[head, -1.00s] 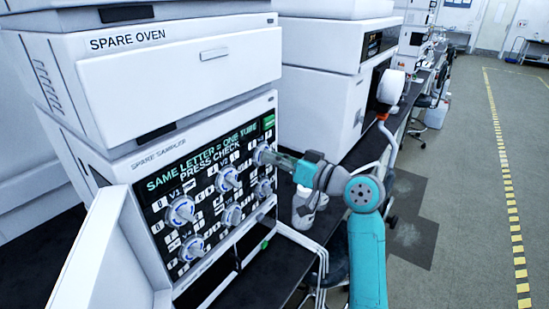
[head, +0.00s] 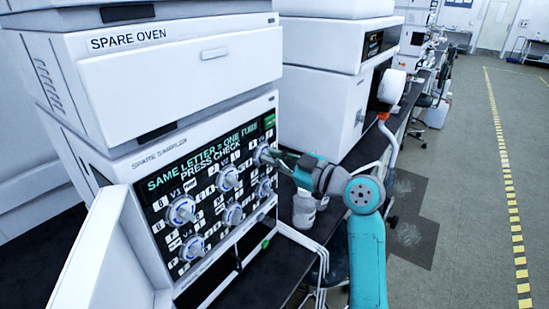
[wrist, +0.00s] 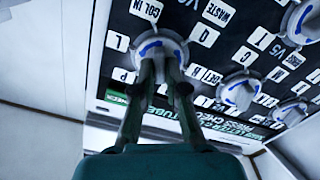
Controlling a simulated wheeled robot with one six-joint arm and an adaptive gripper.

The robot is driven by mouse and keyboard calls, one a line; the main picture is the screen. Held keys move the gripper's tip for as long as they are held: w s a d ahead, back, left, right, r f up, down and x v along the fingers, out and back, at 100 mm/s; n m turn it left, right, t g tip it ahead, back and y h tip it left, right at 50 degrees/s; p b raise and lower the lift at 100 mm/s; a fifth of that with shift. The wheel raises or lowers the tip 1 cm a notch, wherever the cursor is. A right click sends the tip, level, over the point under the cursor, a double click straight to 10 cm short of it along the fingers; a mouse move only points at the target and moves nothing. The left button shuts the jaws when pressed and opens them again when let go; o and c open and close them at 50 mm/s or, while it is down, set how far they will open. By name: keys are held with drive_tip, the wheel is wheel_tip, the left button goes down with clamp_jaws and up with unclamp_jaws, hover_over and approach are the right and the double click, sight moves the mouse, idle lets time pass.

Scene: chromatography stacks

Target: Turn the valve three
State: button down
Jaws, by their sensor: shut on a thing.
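The white valve knob at the top right of the sampler's black panel, valve three by its place (head: 262,155), is partly hidden by my gripper in the head view. In the wrist view that knob (wrist: 160,45) has a blue mark and stands between my fingers. My gripper (head: 270,157) reaches it from the right, shut on it. Both dark fingers (wrist: 162,72) lie against the knob's sides in the wrist view. The label above the knob is too small to read surely.
Other valve knobs, such as V1 (head: 181,210) and the one beside it (head: 228,177), sit close by on the panel. A green button (head: 269,122) is at the panel's top right corner. A white bottle (head: 304,208) stands below my arm. The aisle floor at right is clear.

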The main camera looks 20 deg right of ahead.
drive_tip(key=shift+n, duration=0.5)
drive_tip(key=c, duration=1.2)
unclamp_jaws()
drive_tip(key=v, duration=1.2)
drive_tip(key=shift+f, duration=0.1)
